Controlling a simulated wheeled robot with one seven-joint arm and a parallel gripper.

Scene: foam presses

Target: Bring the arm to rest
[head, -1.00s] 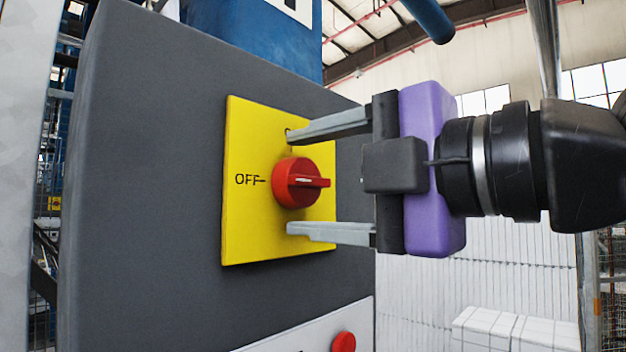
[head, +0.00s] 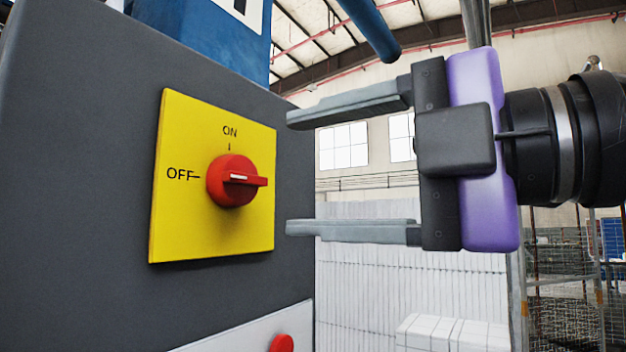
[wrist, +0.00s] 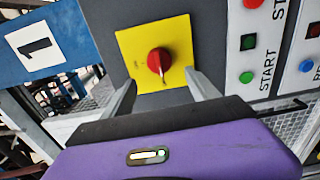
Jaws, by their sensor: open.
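My gripper (head: 288,173) is open and empty, its two grey fingers pointing left toward the dark grey cabinet. In the head view the fingertips are to the right of the red rotary knob (head: 235,181), apart from it. The knob sits on a yellow plate (head: 170,225) marked ON at the top and OFF at the left. The knob's handle with its white mark lies horizontal, and the ON and OFF labels are both uncovered. In the wrist view the knob (wrist: 159,61) shows beyond and between the open fingers (wrist: 160,92).
A dark grey cabinet (head: 80,150) fills the left. A white panel below it carries a red button (head: 281,343). In the wrist view a button panel (wrist: 245,100) stands to the right of the plate. A blue bar (head: 370,28) hangs above my gripper.

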